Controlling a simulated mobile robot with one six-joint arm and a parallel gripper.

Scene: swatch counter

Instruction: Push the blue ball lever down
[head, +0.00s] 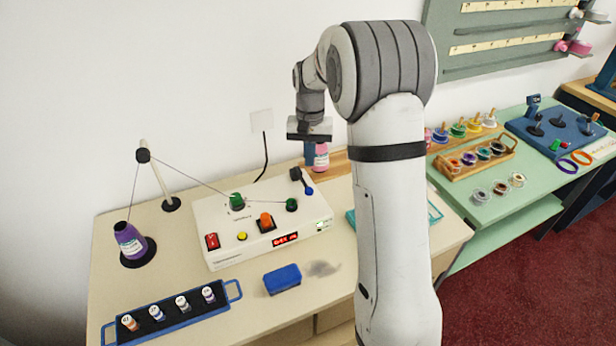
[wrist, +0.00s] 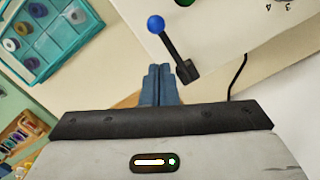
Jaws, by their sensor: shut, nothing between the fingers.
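The lever is a short black arm ending in a blue ball (head: 309,191), at the back right corner of a white control box (head: 219,252). In the wrist view the blue ball (wrist: 156,24) is at the top centre, and the arm runs down right to a black base (wrist: 188,72). My gripper (head: 309,160) is above and behind that corner in the head view. Its blue fingers (wrist: 160,70) are together and empty, beside the lever's base in the picture and apart from the ball. Their exact height over the box cannot be told.
A purple bottle (head: 129,240) stands left, with a thread over a post. A vial tray (head: 172,315) and blue block (head: 282,279) are in front. A pink bottle (head: 321,157) stands close behind my gripper.

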